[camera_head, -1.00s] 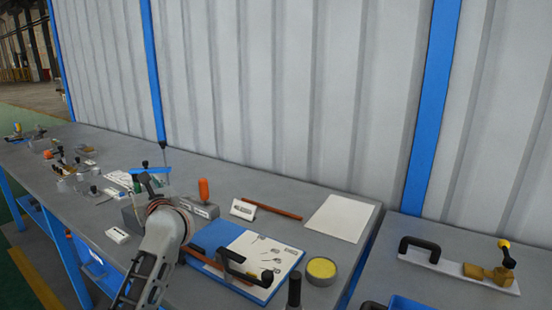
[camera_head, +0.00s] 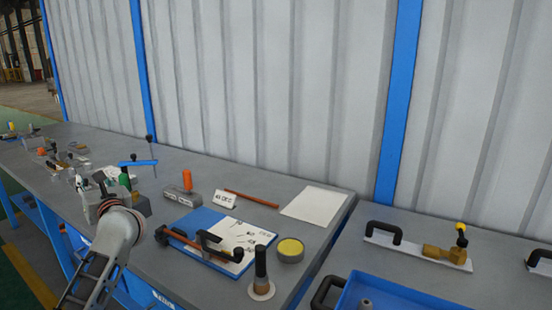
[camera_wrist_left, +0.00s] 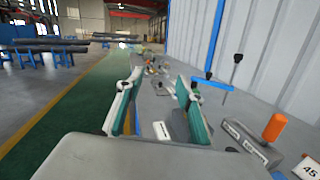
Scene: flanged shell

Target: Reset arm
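My left arm comes in from the lower left of the head view. Its gripper (camera_head: 113,180) is over the left part of the grey workbench (camera_head: 328,208). In the left wrist view, the two green-padded fingers of my left gripper (camera_wrist_left: 158,102) stand wide apart with nothing held between them. A small white labelled block (camera_wrist_left: 161,131) shows on the bench beyond the gap. My right gripper is not in view.
A blue tray (camera_head: 400,292) is at the lower right. Corrugated wall behind.

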